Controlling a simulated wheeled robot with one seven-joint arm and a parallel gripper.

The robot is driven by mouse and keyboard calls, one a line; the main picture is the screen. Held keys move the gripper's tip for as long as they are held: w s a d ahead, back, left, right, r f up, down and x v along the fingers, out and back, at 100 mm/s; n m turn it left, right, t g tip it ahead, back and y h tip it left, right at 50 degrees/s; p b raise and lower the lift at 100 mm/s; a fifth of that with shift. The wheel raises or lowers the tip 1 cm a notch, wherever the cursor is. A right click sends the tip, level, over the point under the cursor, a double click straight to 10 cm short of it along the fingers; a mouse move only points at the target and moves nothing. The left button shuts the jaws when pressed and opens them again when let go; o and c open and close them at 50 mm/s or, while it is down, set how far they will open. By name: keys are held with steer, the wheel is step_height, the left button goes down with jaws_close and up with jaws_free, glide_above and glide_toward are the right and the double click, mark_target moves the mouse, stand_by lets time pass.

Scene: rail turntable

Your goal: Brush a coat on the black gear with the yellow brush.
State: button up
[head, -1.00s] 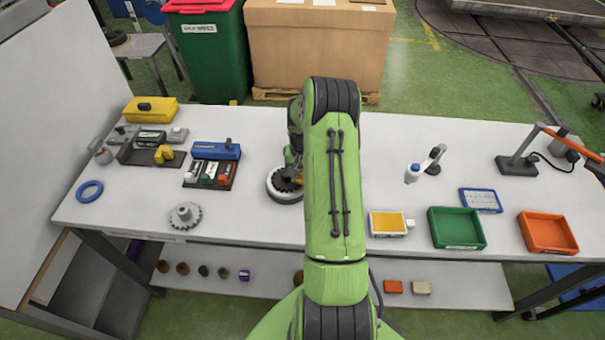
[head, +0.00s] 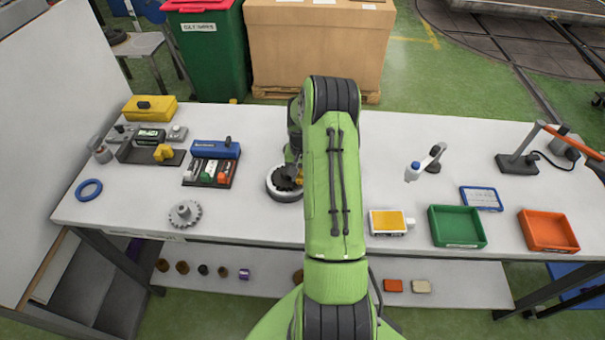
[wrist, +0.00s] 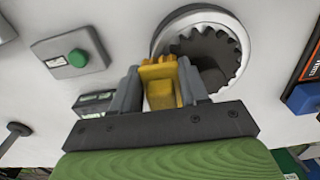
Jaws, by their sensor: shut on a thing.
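The black gear (head: 284,178) lies in a round pale-rimmed holder (head: 272,195) near the middle of the bench. In the wrist view the gear (wrist: 222,62) shows its teeth inside the pale ring (wrist: 166,36). My gripper (wrist: 160,85) is shut on the yellow brush (wrist: 160,72), which is over the near left part of the ring in that view. The brush tip is hidden, so I cannot tell whether it touches the gear. In the head view my arm hides most of the gripper, and only a bit of yellow shows beside the gear.
A grey gear (head: 185,214) and a blue ring (head: 89,190) lie to the left. A blue box (head: 216,150) stands behind a dark tray of small items (head: 209,173).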

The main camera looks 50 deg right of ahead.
steer(key=shift+f, duration=0.25)
steer(key=shift+w, duration=0.1)
steer(key=shift+w+a+b, duration=0.25)
steer(key=shift+a+b, duration=0.05)
steer(key=shift+b, duration=0.05)
steer(key=shift+s+d, duration=0.15)
steer(key=shift+d, duration=0.05)
steer(key=shift+s+d, duration=0.1)
steer(key=shift+s, duration=0.1)
stand_by(0.3)
steer(key=shift+w, duration=0.1)
